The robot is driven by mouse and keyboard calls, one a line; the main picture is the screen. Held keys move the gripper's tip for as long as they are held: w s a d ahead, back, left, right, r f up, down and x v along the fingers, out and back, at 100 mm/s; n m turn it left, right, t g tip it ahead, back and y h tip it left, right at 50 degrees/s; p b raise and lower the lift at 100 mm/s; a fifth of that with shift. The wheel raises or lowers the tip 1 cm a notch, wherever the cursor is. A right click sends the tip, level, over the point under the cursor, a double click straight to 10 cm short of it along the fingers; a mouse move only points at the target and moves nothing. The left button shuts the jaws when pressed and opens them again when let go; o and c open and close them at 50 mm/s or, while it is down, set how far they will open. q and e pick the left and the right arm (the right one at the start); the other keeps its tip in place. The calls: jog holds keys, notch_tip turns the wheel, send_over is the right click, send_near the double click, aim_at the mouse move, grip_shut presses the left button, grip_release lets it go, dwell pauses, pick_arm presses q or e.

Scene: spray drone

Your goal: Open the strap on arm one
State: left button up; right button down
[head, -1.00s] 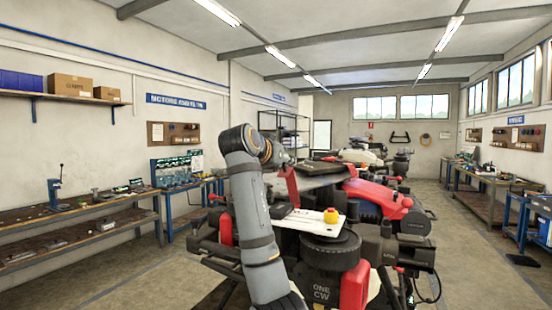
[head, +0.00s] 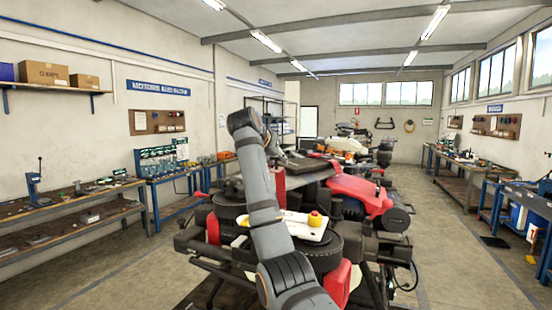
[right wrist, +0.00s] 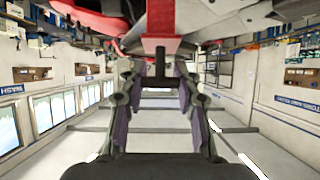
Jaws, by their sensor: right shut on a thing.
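The spray drone, with red and black parts, fills the middle of the head view. A red strap (head: 279,184) shows as an upright band beside my right forearm. In the right wrist view the red strap (right wrist: 158,38) comes down from the top between the fingers, with a dark piece at its end. My right gripper (right wrist: 160,78) is shut on the strap's end. In the head view this gripper is mostly hidden behind my arm. A white plate (head: 301,229) with a yellow and red knob (head: 314,219) lies on the drone. My left gripper is not in view.
Workbenches (head: 70,217) with tools line the left wall, and another bench (head: 460,170) stands on the right. A blue cart (head: 530,215) stands at the right edge. The floor right of the drone is mostly clear.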

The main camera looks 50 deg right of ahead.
jog(key=c, duration=0.9)
grip_release()
jog(key=v, duration=1.2)
jog(key=shift+w, duration=0.1)
jog(key=shift+a, duration=0.1)
